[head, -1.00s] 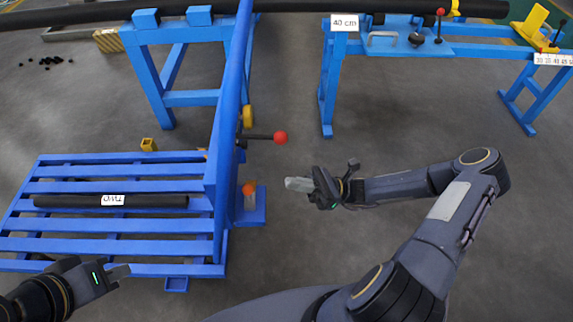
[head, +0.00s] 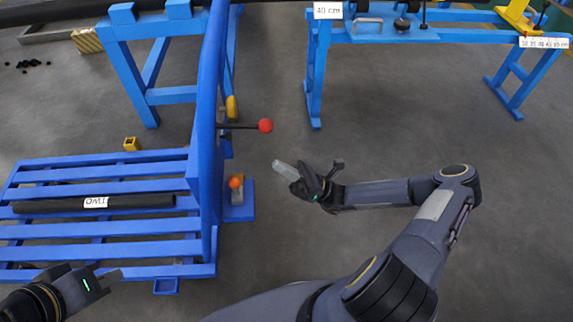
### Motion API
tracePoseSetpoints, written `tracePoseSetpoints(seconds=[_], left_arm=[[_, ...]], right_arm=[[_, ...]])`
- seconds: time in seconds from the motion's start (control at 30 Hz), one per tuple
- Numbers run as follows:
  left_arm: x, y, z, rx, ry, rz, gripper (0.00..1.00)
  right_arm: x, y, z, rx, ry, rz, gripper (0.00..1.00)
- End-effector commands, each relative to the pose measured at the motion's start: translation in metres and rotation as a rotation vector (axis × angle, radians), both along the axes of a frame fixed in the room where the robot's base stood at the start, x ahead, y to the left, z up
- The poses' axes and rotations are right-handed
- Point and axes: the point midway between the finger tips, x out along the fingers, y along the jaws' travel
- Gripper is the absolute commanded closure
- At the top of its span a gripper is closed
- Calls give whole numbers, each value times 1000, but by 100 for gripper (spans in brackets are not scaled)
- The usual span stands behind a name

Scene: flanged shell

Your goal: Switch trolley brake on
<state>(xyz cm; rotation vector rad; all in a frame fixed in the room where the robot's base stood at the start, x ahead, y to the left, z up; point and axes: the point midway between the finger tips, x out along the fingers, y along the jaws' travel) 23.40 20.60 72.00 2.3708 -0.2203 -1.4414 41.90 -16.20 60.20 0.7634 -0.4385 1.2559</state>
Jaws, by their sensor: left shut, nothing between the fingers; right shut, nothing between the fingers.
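The blue slatted trolley (head: 110,228) stands at the left with its tall blue upright frame (head: 207,130). A black lever with a red ball knob (head: 265,125) sticks out to the right from the upright. Below it, an orange ball (head: 236,182) sits on a small grey block on a blue side plate (head: 240,213). My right gripper (head: 283,169) is shut and empty, right of the upright and below the red knob, apart from both. My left gripper (head: 112,276) is shut and empty over the trolley's front edge.
A blue stand with a 40 cm sign (head: 327,10) is at the back. A small yellow block (head: 131,144) lies behind the trolley. The grey floor (head: 400,120) right of the trolley is clear.

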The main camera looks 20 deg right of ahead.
Motion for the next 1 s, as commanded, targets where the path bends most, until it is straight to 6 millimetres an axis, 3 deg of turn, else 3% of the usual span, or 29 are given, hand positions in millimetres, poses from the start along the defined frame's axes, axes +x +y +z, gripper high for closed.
tracePoseSetpoints(seconds=[0.3,0.6,1.0], left_arm=[[0,0,-6,0,0,0,100],[0,0,-12,0,0,0,100],[0,0,-11,0,0,0,100]], right_arm=[[18,48,47,2,-2,4,100],[24,27,75,-2,-2,0,100],[25,25,79,-1,0,2,100]])
